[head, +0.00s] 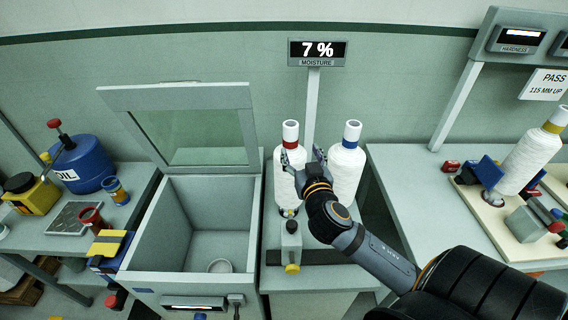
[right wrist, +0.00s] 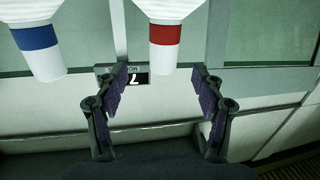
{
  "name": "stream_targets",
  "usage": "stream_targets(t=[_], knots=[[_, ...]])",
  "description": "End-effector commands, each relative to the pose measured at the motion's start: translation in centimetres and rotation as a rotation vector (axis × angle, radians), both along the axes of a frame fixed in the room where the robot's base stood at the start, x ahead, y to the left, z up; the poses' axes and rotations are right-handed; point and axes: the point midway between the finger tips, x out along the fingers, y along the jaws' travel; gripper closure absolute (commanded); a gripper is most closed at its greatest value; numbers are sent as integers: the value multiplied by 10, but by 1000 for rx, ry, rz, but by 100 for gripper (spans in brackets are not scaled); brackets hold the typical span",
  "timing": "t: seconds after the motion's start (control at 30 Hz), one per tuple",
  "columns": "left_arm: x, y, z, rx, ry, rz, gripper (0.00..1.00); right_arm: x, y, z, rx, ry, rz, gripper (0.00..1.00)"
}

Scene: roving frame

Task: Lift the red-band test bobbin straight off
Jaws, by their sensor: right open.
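The red-band test bobbin (head: 283,185) stands upright on the narrow middle stand. It is a white yarn cone with a white core tip and a red band near the top. In the right wrist view its red band (right wrist: 164,34) and core tip show upside down, in line with the gap between my fingers. My right gripper (head: 302,156) is open and empty, in front of the bobbins; one finger overlaps the red-band bobbin in the head view. The fingers also show in the right wrist view (right wrist: 160,72), apart from the bobbin's core. My left gripper is out of view.
A blue-band bobbin (head: 346,172) stands close on the right. An open-lidded chamber (head: 155,235) is at left, with its glass lid (head: 180,97) raised. A moisture display (head: 317,52) reads 7 % above. Another bobbin, yellow-banded (head: 530,155), leans on the right bench.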

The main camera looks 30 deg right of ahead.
Motion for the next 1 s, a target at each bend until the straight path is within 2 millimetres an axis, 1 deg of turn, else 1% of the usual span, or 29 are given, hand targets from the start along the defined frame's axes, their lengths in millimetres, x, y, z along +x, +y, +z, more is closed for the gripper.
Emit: stream_targets(t=[0.03,0.1,0.17,0.27,0.3,0.4,0.47,0.5,0.57,0.67,0.7,0.8,0.87,1.0], knots=[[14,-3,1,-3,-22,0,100,1,3,10,0,-31,12,31],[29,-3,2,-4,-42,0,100,1,4,15,3,-50,18,31],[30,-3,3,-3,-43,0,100,2,4,16,4,-53,18,31],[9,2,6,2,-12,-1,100,13,-1,17,4,-53,16,31],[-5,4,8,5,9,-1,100,21,-4,17,6,-51,15,31],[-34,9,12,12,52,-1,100,37,-10,17,5,-51,15,31],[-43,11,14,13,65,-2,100,45,-13,16,6,-50,15,31],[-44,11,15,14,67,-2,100,48,-14,15,6,-49,16,31],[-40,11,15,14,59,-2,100,51,-14,14,5,-49,17,31],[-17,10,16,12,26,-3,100,52,-15,13,5,-48,17,31],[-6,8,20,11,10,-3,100,55,-16,14,5,-47,16,31],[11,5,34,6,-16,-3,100,70,-21,15,7,-47,15,31],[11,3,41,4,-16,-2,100,80,-25,14,7,-47,15,31],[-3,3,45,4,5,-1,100,97,-31,10,5,-48,16,31]])
